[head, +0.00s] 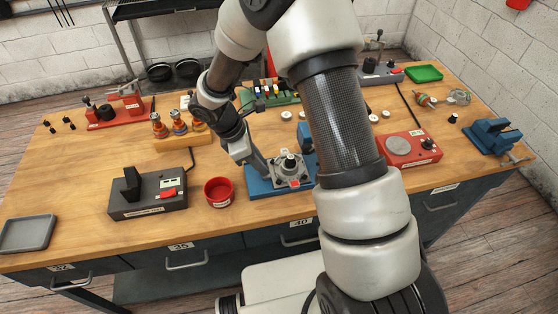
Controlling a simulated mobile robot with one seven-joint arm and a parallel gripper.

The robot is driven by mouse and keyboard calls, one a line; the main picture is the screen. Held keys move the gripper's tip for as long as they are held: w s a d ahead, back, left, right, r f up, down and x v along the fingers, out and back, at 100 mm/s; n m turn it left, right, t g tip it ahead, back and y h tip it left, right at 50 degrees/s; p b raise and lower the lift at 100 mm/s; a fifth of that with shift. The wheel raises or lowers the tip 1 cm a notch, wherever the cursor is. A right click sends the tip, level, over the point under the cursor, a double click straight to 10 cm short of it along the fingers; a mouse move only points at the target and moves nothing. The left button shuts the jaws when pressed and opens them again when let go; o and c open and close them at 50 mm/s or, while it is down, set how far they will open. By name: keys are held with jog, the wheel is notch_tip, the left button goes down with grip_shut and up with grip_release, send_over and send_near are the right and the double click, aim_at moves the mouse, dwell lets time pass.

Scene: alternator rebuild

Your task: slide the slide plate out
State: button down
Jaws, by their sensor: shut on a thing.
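A blue fixture (262,187) stands at the front middle of the workbench. A grey square plate (291,183), which looks like the slide plate, lies on it with a round metal part (289,163) on top and a small red mark at its front. My gripper (266,173) reaches down from the upper left to the plate's left side. It is shut on what appears to be the slide plate's edge. The fingertips are small here, and the exact grip is hard to see. My arm hides the fixture's right surroundings.
A red bowl (219,191) stands just left of the fixture, with a dark grey device (148,200) beyond it. A red device (407,150) is to the right. A wooden rack (183,142) stands behind left. Bare bench lies around the front left.

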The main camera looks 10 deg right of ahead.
jog(key=a, duration=0.5)
jog(key=shift+a, duration=0.1)
jog(key=c, duration=1.6)
grip_release()
jog(key=shift+a, duration=0.1)
jog(key=v, duration=1.7)
jog(key=shift+r, duration=0.2)
